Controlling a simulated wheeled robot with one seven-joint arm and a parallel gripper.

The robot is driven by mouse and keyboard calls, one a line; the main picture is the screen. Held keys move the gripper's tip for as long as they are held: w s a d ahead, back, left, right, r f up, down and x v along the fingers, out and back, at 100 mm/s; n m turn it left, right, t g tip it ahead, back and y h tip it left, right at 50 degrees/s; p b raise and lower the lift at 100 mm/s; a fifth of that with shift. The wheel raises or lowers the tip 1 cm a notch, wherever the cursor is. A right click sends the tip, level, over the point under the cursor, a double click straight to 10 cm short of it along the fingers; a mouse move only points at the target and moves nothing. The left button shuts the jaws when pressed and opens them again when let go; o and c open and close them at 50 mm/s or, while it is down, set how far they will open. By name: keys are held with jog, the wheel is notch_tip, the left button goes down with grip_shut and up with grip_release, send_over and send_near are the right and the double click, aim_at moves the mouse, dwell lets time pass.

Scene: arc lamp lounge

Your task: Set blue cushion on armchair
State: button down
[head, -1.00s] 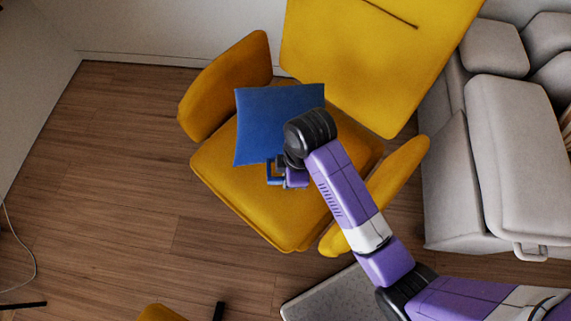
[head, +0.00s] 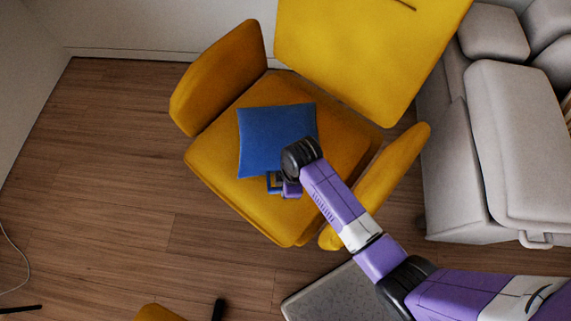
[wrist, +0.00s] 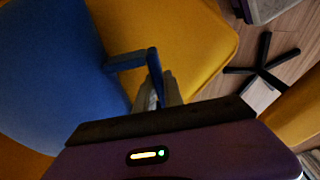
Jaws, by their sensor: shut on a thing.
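The blue cushion (head: 270,135) is over the seat of the yellow armchair (head: 230,205), between its two armrests, and looks roughly flat. Whether its whole underside touches the seat cannot be told. A blue loop handle stands out from its near edge. My gripper (head: 290,189) is at that edge, partly hidden by my wrist in the head view. In the wrist view my gripper (wrist: 158,88) is shut on the loop handle, with the cushion (wrist: 55,70) to the left and the yellow seat (wrist: 190,40) beyond.
A light grey sofa (head: 510,150) stands right of the armchair. A grey speckled slab (head: 340,297) lies below it in the picture. Part of another yellow seat (head: 158,313) shows at the bottom edge. The wooden floor (head: 110,170) at left is mostly clear.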

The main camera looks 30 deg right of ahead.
jog(key=shift+f, duration=0.1)
jog(key=c, duration=1.5)
grip_release()
jog(key=shift+o, duration=0.2)
notch_tip(320, 180, up, 12)
jog(key=d+p, duration=0.1)
jog(key=p, duration=0.1)
jog(key=shift+s+d+p, duration=0.3)
jog(key=shift+s, duration=0.05)
